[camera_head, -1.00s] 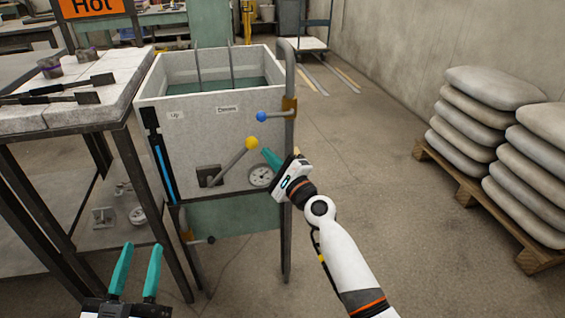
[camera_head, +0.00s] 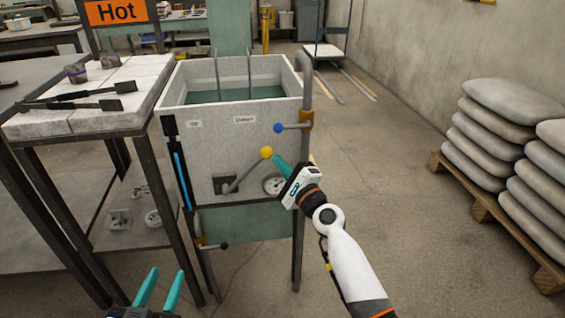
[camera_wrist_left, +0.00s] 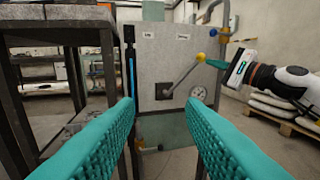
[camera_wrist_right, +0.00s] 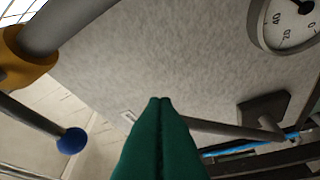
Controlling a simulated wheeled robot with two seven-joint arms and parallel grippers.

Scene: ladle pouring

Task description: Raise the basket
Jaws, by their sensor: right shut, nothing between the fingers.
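The pale grey tank (camera_head: 240,137) holds dark green liquid (camera_head: 236,95), and two thin upright rods (camera_head: 217,75) stand in it. No basket body shows above the liquid. A grey lever (camera_head: 245,173) on the tank front slants up to the right and ends in a yellow ball (camera_head: 266,152); it also shows in the left wrist view (camera_wrist_left: 184,75). My right gripper (camera_head: 277,160) is shut and empty, its tips just right of the ball; I cannot tell if they touch. In the right wrist view the fingers (camera_wrist_right: 160,100) hide the ball. My left gripper (camera_head: 160,287) is open and empty, low in front.
A blue-ball handle (camera_head: 279,128) juts from the pipe on the tank's right, above my right gripper. A dial gauge (camera_head: 274,184) sits below the lever. A table (camera_head: 150,100) with dark tools is on the left. Stacked sacks (camera_head: 485,150) stand right, with free floor between.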

